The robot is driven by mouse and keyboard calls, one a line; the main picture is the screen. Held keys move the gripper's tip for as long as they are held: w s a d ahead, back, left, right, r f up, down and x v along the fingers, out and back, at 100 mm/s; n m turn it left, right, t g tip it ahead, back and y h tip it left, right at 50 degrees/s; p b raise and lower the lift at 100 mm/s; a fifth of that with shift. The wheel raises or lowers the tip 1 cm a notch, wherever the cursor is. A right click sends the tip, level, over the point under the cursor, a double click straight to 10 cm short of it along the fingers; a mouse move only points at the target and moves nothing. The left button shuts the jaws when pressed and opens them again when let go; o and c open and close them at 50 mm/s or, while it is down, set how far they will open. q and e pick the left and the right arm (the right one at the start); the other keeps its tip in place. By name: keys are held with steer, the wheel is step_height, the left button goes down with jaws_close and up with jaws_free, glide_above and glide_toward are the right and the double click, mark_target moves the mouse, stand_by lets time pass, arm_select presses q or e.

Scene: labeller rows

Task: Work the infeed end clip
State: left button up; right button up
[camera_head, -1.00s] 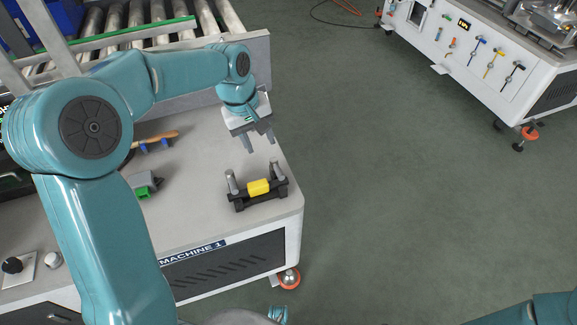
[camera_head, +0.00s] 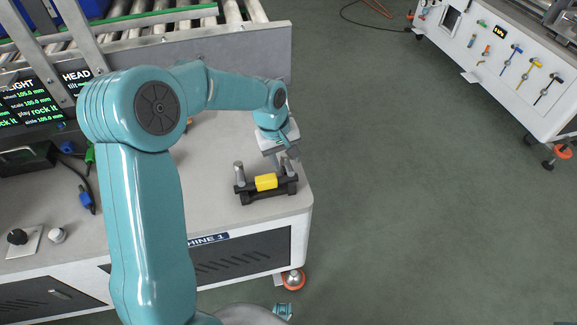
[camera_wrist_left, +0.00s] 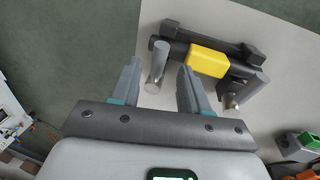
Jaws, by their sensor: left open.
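The end clip is a black bracket with a yellow middle (camera_head: 266,181) and two upright grey posts, near the front right corner of the machine top (camera_head: 215,160). My left gripper (camera_head: 284,161) is open just above and behind its right post, overlapping that post in the head view. In the left wrist view the clip's yellow middle (camera_wrist_left: 207,60) lies ahead, and the open left gripper (camera_wrist_left: 159,68) has one grey post in line between its fingers. I cannot tell whether the fingers are down around it.
A roller conveyor (camera_head: 150,35) runs along the back behind a grey side plate. Dark screens (camera_head: 30,105), a knob (camera_head: 17,237) and a blue-ended cable (camera_head: 86,199) are at left. Another machine (camera_head: 500,60) stands far right, with open floor between. A green-and-grey block (camera_wrist_left: 300,142) lies nearby.

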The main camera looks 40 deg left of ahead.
mark_target(288, 167)
arm_select(q)
steer(key=shift+w+d+f, duration=0.1)
steer(key=shift+w+f, duration=0.05)
steer(key=shift+f, duration=0.65)
steer(key=shift+w+d+f, duration=0.1)
steer(key=shift+w+f, duration=0.05)
steer(key=shift+f, duration=0.6)
arm_select(e)
steer(key=shift+f, duration=0.35)
